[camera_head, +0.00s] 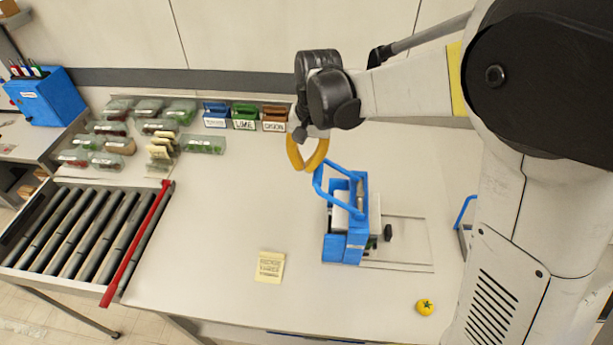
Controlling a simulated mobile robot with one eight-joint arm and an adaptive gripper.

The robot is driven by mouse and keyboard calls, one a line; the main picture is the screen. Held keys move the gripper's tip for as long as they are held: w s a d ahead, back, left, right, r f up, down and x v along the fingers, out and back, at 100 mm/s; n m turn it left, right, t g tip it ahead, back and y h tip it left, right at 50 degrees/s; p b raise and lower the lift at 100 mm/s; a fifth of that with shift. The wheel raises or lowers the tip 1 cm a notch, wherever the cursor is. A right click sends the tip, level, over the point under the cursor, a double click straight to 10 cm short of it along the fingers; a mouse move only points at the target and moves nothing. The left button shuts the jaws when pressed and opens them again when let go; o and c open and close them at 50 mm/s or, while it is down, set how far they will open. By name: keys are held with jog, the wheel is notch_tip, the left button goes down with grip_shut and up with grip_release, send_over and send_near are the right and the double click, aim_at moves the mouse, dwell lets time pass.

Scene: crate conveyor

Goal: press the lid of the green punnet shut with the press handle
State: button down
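The blue press (345,235) stands on the table right of centre, its blue handle (332,175) raised and leaning to the left. My gripper (307,168) has yellow fingers that curve together, with their tips appearing to meet. It is just left of and above the press handle; I cannot tell whether it touches it. Nothing shows between the fingers. A pale piece and a dark knob show on the press, but no green punnet can be made out in it. Clear punnets with green contents, such as one green punnet (203,145), lie at the back left.
Several other clear punnets (105,127) cluster at the back left. Small blue, green and brown labelled bins (244,116) stand by the wall. A roller conveyor (75,228) with a red bar is at left.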

jog(key=shift+w+a+r, duration=0.1)
jog(key=shift+a+r, duration=0.05)
jog(key=shift+r, duration=1.05)
jog(key=shift+w+a+r, duration=0.1)
jog(key=shift+a+r, duration=0.05)
jog(key=shift+r, duration=1)
jog(key=s+d+f+n+t+b, duration=0.1)
jog(key=s+d+f+t+b, duration=0.2)
jog(key=s+d+f+b, duration=0.3)
jog(key=s+d+f+n+t+h+b, duration=0.1)
jog(key=s+d+f+t+b, duration=0.3)
jog(key=s+d+b, duration=0.5)
jog(key=s+f+b, duration=0.1)
jog(key=s+f, duration=0.1)
jog(key=s, duration=0.1)
jog(key=shift+s+d+f+b, duration=0.15)
jog(key=shift+s+d+b, duration=0.15)
jog(key=shift+d, duration=0.05)
